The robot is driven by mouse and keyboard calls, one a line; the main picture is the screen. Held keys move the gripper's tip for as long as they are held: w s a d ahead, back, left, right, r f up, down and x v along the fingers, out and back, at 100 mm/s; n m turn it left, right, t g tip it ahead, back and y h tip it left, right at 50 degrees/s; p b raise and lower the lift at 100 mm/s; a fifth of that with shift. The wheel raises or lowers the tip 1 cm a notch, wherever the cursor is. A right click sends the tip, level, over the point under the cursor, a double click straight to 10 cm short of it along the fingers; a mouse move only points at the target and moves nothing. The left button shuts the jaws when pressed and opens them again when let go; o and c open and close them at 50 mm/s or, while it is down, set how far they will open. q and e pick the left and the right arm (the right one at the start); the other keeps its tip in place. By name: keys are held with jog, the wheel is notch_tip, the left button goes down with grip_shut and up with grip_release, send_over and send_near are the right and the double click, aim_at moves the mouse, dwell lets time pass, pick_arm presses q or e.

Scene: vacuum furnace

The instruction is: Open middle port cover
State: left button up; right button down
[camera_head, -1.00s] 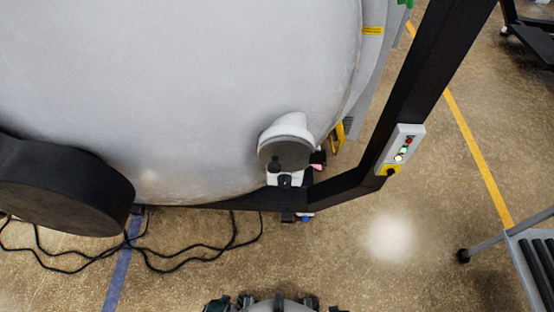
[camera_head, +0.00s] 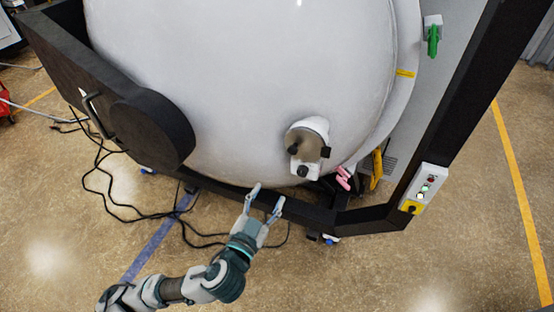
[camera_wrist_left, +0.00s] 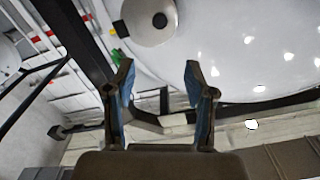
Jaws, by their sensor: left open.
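The port cover (camera_head: 305,146) is a round grey-brown disc with dark knobs on a short white port low on the white furnace body (camera_head: 240,80). It looks closed against the port. My right gripper is not in view.
A black frame (camera_head: 365,215) runs below and right of the furnace and carries a button box (camera_head: 424,188). A thick black round part (camera_head: 152,135) juts out at left. Pink handles (camera_head: 343,178) sit right of the port. Black cables (camera_head: 97,185) lie on the floor.

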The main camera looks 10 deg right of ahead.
pick_arm(q)
send_near(292, 152)
jog(key=p+x, duration=0.1)
jog(key=x, duration=0.8)
jog(key=shift+w+d+p, duration=0.2)
jog(key=shift+w+p, duration=0.05)
jog(key=shift+p, duration=0.1)
jog(key=shift+w+d, duration=0.15)
jog(key=shift+w, duration=0.3)
jog(key=shift+d, duration=0.2)
jog(key=c, duration=0.6)
grip_shut()
